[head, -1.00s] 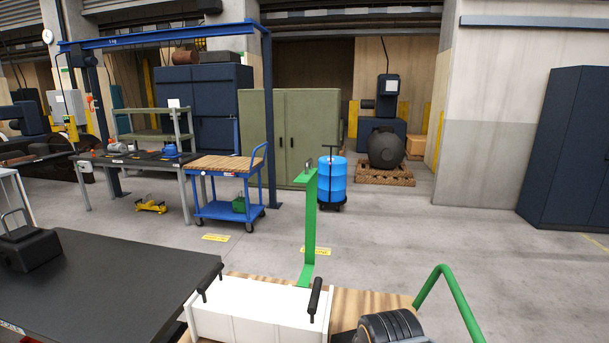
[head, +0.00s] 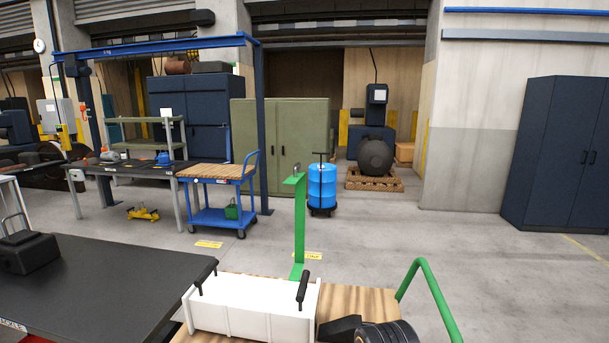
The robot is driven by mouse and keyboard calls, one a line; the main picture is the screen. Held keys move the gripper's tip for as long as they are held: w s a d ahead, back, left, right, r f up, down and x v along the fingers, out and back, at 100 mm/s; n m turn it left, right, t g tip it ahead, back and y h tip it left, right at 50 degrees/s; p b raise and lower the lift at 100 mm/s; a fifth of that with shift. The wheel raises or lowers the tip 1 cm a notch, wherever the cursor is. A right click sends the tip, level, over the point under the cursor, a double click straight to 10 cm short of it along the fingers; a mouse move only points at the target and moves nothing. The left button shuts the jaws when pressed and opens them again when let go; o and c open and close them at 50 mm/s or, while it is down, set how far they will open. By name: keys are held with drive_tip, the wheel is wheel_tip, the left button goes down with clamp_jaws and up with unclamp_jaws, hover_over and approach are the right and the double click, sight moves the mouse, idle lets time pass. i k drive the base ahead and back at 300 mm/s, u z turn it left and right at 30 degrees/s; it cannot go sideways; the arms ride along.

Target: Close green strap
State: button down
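The green strap (head: 299,228) stands upright behind the white box (head: 240,308), which sits on a wooden-topped cart (head: 362,301). The strap's top end bends to one side and carries a small metal piece. Its lower end meets the wooden top behind the box. The white box has two black handles, one at each end. My gripper is not in view.
A black table (head: 100,285) with a dark block (head: 28,252) is at the left. The cart has a green handle (head: 432,293) and dark round parts (head: 388,332) at the right. A blue cart (head: 218,200) and blue barrel (head: 322,186) stand behind. Open floor lies to the right.

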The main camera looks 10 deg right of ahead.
sight(298, 178)
drive_tip(key=k, duration=0.2)
drive_tip(key=z, duration=2.05)
drive_tip(key=i, duration=3.25)
drive_tip(key=u, duration=2.25)
drive_tip(key=i, duration=2.55)
drive_tip(key=u, duration=2.85)
